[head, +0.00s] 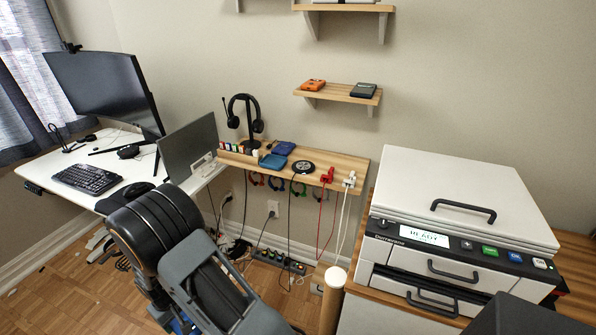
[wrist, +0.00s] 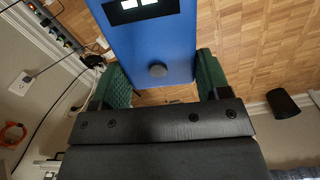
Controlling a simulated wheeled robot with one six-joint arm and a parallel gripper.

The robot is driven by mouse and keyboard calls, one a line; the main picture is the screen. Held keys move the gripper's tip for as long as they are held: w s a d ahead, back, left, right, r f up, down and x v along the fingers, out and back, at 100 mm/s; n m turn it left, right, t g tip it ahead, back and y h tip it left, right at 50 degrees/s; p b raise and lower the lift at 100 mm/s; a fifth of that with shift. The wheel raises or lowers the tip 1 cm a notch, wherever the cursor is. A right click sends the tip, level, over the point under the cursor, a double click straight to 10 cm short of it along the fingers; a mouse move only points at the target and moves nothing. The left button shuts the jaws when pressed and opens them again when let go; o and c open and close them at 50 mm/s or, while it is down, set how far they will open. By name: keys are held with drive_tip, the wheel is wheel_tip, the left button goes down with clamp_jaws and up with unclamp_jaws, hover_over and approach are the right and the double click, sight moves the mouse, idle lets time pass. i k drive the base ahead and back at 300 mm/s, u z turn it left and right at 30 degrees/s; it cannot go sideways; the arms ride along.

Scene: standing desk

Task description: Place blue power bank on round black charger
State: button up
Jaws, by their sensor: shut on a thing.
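A blue power bank (wrist: 150,42) with a lit display and a round dark button fills the upper middle of the wrist view. My gripper (wrist: 158,82) is shut on it, with a green pad against each side. The round black charger (head: 303,167) lies on the wooden wall shelf in the head view, between blue flat items and a red plug. The charger does not show in the wrist view. In the head view my arm hides most of the gripper and the held power bank.
The wooden shelf (head: 340,164) also bears a headphone stand (head: 245,115), a lighter blue flat item (head: 272,161), a darker blue one (head: 284,148) and a red plug (head: 327,175). Cables hang below. A white machine (head: 470,205) stands right; a monitor (head: 187,150) stands left.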

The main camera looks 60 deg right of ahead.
sight(303, 166)
drive_tip(key=u, duration=1.3)
drive_tip(key=i, duration=1.95)
drive_tip(key=z, duration=4.15)
drive_tip(key=i, duration=0.8)
drive_tip(key=z, duration=0.05)
